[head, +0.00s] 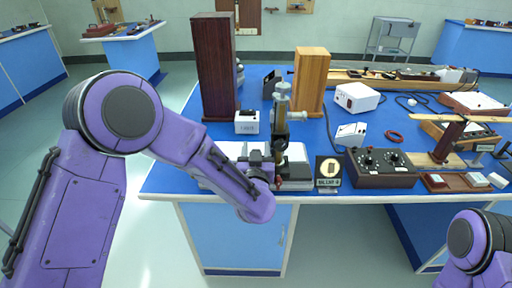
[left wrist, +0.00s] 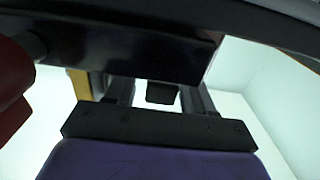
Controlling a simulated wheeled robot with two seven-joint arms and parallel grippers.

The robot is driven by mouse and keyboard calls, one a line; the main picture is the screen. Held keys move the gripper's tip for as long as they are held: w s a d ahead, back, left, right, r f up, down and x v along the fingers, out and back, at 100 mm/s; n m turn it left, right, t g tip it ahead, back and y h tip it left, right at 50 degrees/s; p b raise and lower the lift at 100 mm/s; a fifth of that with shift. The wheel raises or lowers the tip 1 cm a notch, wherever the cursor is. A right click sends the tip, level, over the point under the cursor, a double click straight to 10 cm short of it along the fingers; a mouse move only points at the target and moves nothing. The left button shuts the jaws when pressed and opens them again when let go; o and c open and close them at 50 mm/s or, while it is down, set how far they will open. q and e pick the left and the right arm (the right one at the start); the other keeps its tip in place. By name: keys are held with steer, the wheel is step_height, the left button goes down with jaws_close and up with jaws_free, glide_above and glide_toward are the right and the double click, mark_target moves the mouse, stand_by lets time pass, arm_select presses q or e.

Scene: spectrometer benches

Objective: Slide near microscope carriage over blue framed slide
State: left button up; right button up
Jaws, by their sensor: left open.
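My left gripper (head: 264,162) is open at the microscope's lower front left. In the left wrist view the gripper (left wrist: 160,95) has a small dark block between its fingers, with a wide dark surface close above. I cannot tell whether the fingers touch it. I cannot make out a blue framed slide. My right gripper is out of view; only my right arm shows.
A dark tall box (head: 214,68) and a lighter wooden box (head: 311,80) stand behind the microscope. The floor before the bench is clear.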

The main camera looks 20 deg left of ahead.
arm_select(q)
steer(key=shift+w+a, duration=0.1)
steer(key=shift+w, duration=0.2)
jaws_close()
steer(key=shift+d, duration=0.2)
jaws_free()
steer(key=b+v, duration=0.1)
steer(key=v, duration=0.9)
steer(key=shift+s, duration=0.25)
